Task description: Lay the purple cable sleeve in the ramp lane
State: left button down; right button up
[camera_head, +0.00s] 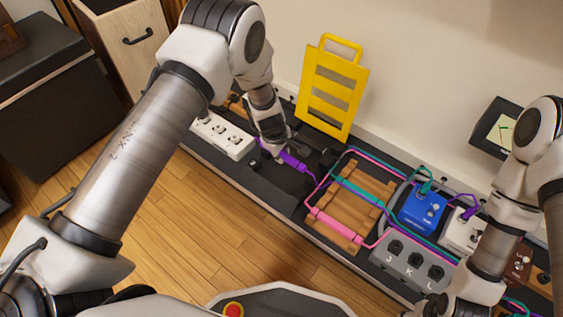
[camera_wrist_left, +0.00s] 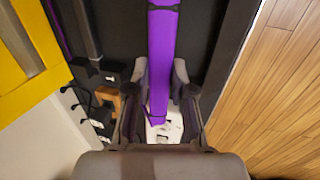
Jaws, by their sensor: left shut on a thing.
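The purple cable sleeve (camera_head: 293,161) is in my left gripper (camera_head: 284,153), above the dark board at the middle. In the left wrist view the sleeve (camera_wrist_left: 163,45) runs lengthwise between the fingers of the left gripper (camera_wrist_left: 161,78), which are shut on it. A thin purple cable leads from it toward the pedals. A wooden slatted piece (camera_head: 335,205) lies to its right, with a pink sleeve (camera_head: 338,224) and a teal sleeve (camera_head: 360,191) across it. I cannot tell which part is the ramp lane. My right arm is at the lower right; its fingers are not clear.
A white power strip (camera_head: 223,136) lies left of the left gripper. A yellow slotted panel (camera_head: 333,88) stands against the wall. A blue pedal (camera_head: 422,209), a white pedal (camera_head: 462,232) and a grey J-K-L box (camera_head: 410,260) are at the right. Wooden floor lies in front.

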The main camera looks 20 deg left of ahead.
pick_arm(q)
jog(key=b, duration=0.5)
send_over(284, 174)
jog(key=s, duration=0.1)
jog(key=shift+a+f, duration=0.2)
jog(key=shift+f, duration=2.7)
jog(key=shift+s+b+x, duration=0.2)
jog(key=shift+b+x, duration=0.4)
jog(key=shift+x, duration=0.25)
jog(key=shift+s+b+x, duration=0.15)
jog(key=shift+b+x, duration=0.45)
jog(key=shift+x, duration=0.2)
jog(key=shift+a, duration=0.15)
jog(key=c, duration=0.9)
grip_release()
jog(key=v, duration=1.2)
jog(key=shift+s+f, duration=0.1)
